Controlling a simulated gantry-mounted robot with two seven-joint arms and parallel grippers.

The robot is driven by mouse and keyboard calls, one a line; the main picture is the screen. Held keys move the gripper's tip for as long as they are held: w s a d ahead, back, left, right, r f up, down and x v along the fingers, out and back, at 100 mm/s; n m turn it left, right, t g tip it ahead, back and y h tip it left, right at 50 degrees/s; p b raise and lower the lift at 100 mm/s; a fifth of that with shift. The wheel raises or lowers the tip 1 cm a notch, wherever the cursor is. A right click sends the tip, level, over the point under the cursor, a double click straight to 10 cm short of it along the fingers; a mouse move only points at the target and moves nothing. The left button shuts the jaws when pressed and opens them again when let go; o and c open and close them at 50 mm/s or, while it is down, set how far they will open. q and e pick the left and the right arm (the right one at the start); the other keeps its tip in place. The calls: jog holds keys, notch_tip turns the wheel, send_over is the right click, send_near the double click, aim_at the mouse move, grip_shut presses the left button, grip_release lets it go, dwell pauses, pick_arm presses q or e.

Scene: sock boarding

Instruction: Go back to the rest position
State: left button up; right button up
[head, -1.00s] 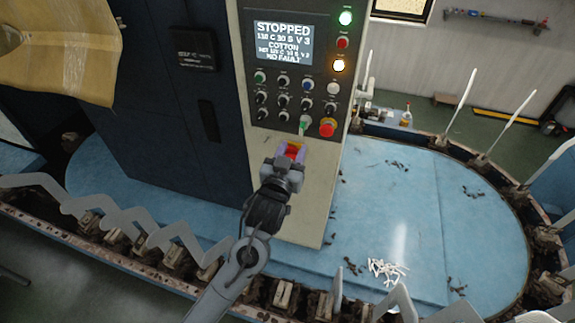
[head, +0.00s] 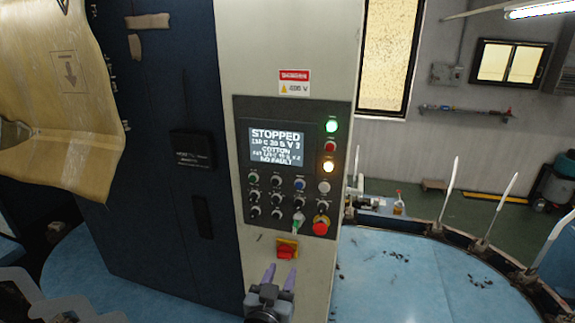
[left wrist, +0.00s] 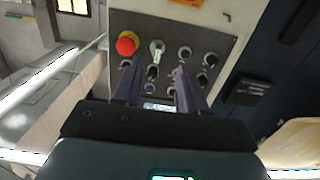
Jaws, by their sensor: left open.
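My left gripper (head: 279,275) is low in the head view, in front of the pale machine column, its two fingers apart with nothing between them. A red rotary switch on a yellow plate (head: 287,248) is on the column just above the fingertips in that view. The control panel (head: 243,215) is higher up, and its screen (head: 277,147) reads STOPPED, COTTON and NO FAULT. In the left wrist view the open fingers (left wrist: 158,75) frame the panel's knobs, and the red emergency button (left wrist: 127,43) is beside them. My right gripper is not in view.
The blue round table (head: 390,290) of the boarding machine curves around the column, with upright white forms (head: 503,205) along its rim. Dark scraps lie on it. A dark cabinet (head: 150,120) and a hanging brown sheet (head: 60,90) are at left.

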pick_arm(q)
jog(key=s+a+f+n+g+y+p, duration=0.2)
jog(key=s+a+f+g+p, duration=0.45)
jog(key=s+f, duration=0.85)
jog(key=s+a+g+y, duration=0.1)
jog(key=s+a+g, duration=0.2)
jog(key=s+a, duration=0.3)
jog(key=s+a+m+g+y+p, duration=0.1)
jog(key=s+a+g, duration=0.2)
jog(key=s+a, duration=0.4)
jog(key=s, duration=0.8)
jog(key=shift+a+r+g, duration=0.2)
jog(key=shift+g, duration=0.15)
